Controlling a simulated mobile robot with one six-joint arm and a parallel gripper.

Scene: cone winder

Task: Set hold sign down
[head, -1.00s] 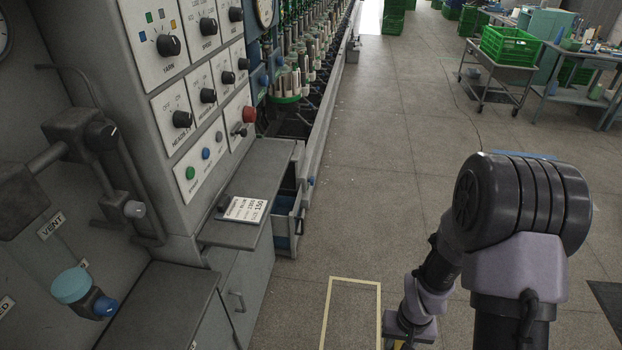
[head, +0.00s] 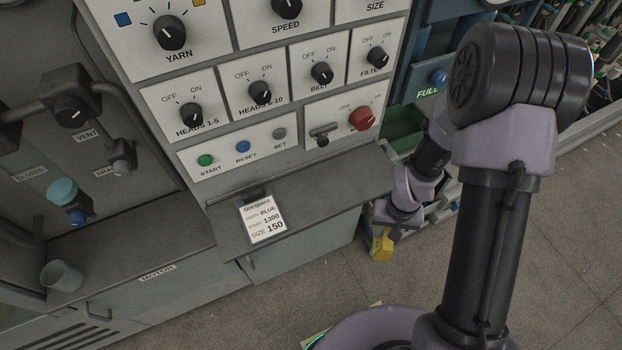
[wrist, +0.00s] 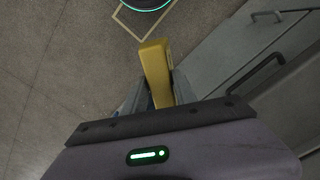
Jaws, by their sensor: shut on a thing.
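My gripper (head: 388,226) hangs low, in front of the machine's right end, beside the open drawer and below the shelf. It is shut on a yellow piece, the hold sign (head: 381,246), which points down and is clear of the floor. In the wrist view the yellow hold sign (wrist: 156,72) shows as a narrow slab between the fingers (wrist: 157,92). Any lettering on it cannot be seen.
The grey shelf (head: 330,190) carries a job card (head: 262,217) and is otherwise bare. Above it is the control panel (head: 240,150) with knobs and buttons. A cup (head: 62,277) stands on the lower left ledge. A yellow floor outline (wrist: 128,25) surrounds part of my base.

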